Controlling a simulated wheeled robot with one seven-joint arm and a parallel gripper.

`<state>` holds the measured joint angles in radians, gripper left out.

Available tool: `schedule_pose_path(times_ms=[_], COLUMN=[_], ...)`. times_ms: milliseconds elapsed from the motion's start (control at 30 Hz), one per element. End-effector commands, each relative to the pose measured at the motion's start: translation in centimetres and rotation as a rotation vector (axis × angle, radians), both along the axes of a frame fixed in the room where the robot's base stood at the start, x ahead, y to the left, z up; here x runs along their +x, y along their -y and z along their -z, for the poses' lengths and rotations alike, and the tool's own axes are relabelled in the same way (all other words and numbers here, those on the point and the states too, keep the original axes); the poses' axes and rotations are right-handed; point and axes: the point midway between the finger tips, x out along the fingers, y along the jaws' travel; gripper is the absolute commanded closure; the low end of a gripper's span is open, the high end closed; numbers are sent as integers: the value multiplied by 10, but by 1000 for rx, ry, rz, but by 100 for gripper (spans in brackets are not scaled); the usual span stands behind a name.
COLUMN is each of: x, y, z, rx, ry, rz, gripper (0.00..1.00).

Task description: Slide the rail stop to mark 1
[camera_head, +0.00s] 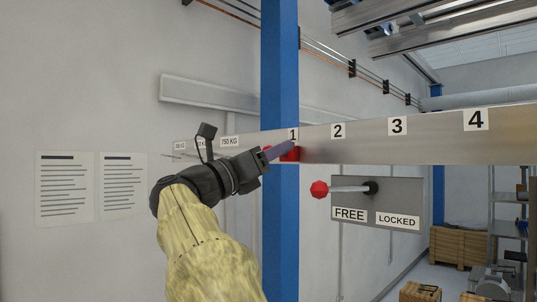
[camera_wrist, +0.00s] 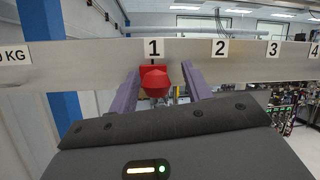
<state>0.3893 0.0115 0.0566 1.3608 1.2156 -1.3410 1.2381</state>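The red rail stop (camera_head: 291,155) sits on the grey rail (camera_head: 360,148) directly below the mark 1 label (camera_head: 293,134). In the wrist view the stop (camera_wrist: 155,80) shows its pointed red knob, below the label 1 (camera_wrist: 154,48). My gripper (camera_head: 274,151) reaches up to the rail from the lower left. In the wrist view its two purple fingers (camera_wrist: 160,84) stand on either side of the stop, open, with a gap visible at the right finger. In the head view a finger hides part of the stop.
Below the rail, a lever with a red knob (camera_head: 319,189) points left, above the FREE label (camera_head: 349,214); LOCKED (camera_head: 397,220) is to its right. Marks 2, 3 and 4 follow rightward along the rail. A blue column (camera_head: 279,230) stands behind. Wooden crates (camera_head: 460,244) are at lower right.

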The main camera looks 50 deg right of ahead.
Motion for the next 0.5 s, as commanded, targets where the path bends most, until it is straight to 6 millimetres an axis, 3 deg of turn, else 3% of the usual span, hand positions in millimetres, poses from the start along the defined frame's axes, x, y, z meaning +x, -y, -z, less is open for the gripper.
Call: schedule_pose_path(times_ms=[267, 500], x=[3, 10], y=[-13, -53], z=[8, 27], rx=[0, -1], ry=[1, 1], rz=[-4, -6], gripper=[51, 51])
